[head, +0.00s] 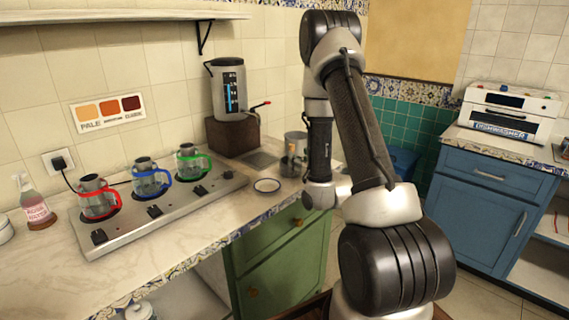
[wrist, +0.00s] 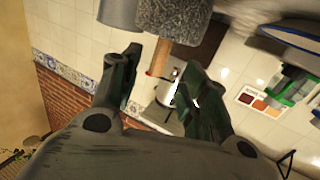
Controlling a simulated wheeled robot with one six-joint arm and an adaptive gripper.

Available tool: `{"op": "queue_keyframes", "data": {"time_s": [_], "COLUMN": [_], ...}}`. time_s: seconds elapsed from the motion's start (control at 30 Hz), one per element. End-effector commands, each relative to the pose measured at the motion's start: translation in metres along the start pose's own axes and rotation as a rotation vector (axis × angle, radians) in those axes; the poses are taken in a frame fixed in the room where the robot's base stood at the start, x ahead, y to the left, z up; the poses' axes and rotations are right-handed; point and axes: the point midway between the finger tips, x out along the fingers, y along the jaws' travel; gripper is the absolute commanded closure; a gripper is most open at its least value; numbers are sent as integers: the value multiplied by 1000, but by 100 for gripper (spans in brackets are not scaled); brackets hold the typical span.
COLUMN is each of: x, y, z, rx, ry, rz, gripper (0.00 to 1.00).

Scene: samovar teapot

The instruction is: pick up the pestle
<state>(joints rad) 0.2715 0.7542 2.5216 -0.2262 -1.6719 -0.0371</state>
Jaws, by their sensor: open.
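In the wrist view a light wooden stick, which looks like the pestle's handle (wrist: 167,60), sticks out of a rough grey stone block (wrist: 172,15), which looks like a mortar. My gripper (wrist: 160,68) is open, with one dark green finger to the left of the handle and one to the right. The handle's end shows in the gap between the fingertips. I cannot tell whether either finger touches it. The pestle's other end is hidden in the stone block.
The samovar (head: 228,87) stands on a brown block (head: 232,136). A stove (head: 160,205) with several glass pots is on the left. The counter's front (head: 110,270) is clear.

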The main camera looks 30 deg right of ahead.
Motion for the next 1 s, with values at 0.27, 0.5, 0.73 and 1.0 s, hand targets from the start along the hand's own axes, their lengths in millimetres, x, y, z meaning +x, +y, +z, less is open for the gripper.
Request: {"op": "queue_keyframes", "data": {"time_s": [0.27,0.5,0.73,1.0], "x": [16,51,74,75], "y": [2,2,2,3], "z": [3,0,0,0], "rx": [7,6,8,7], "ry": [33,34,31,30], "rz": [2,2,3,3], "gripper": [56,56,56,68]}}
